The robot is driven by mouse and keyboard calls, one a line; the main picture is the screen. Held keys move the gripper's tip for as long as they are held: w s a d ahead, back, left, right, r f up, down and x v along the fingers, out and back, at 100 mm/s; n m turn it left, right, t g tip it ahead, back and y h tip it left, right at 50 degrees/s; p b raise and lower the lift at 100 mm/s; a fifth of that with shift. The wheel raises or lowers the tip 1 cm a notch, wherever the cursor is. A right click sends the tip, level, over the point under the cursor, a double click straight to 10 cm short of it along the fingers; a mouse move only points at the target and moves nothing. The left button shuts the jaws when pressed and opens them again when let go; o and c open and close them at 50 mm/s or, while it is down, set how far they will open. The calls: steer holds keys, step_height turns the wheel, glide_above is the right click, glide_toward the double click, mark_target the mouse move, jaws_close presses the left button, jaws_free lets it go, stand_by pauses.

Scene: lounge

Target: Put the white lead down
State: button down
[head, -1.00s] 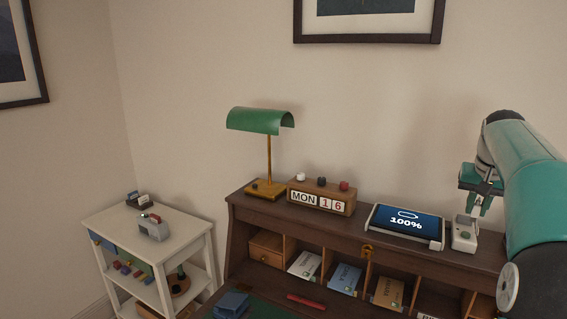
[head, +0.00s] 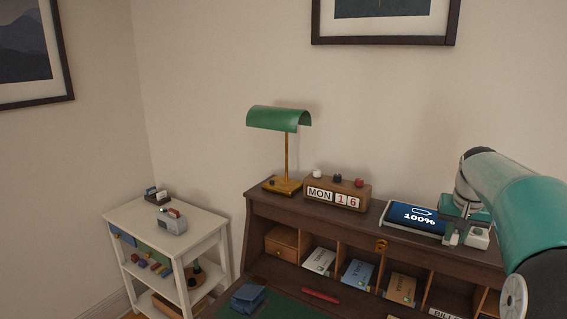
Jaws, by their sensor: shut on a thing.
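My gripper (head: 455,238) is at the right end of the desk's top shelf, at the right edge of the tablet. It is shut on the white lead, of which little shows; the fingers and the small size hide its ends.
The wooden desk (head: 265,207) carries a green lamp (head: 279,119) and a calendar block (head: 337,193) reading MON 16. Pigeonholes below hold several envelopes. A white side shelf (head: 205,213) stands at left. Bare desk top between calendar and tablet is narrow.

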steer(key=w+a+f+n, duration=0.2)
steer(key=a+f, duration=0.8)
steer(key=w+a+f+n+y, duration=0.1)
steer(key=w+a+f, duration=0.1)
steer(key=a+f, duration=0.8)
steer(key=w+a+f+n, duration=0.2)
steer(key=a+f, duration=0.7)
steer(key=f, duration=0.2)
steer(key=shift+w+a+f+n+y, duration=0.1)
steer(key=shift+a+f+n+y, duration=0.2)
steer(key=shift+a+f, duration=0.1)
steer(key=shift+d+r, duration=0.1)
steer(key=shift+r, duration=0.05)
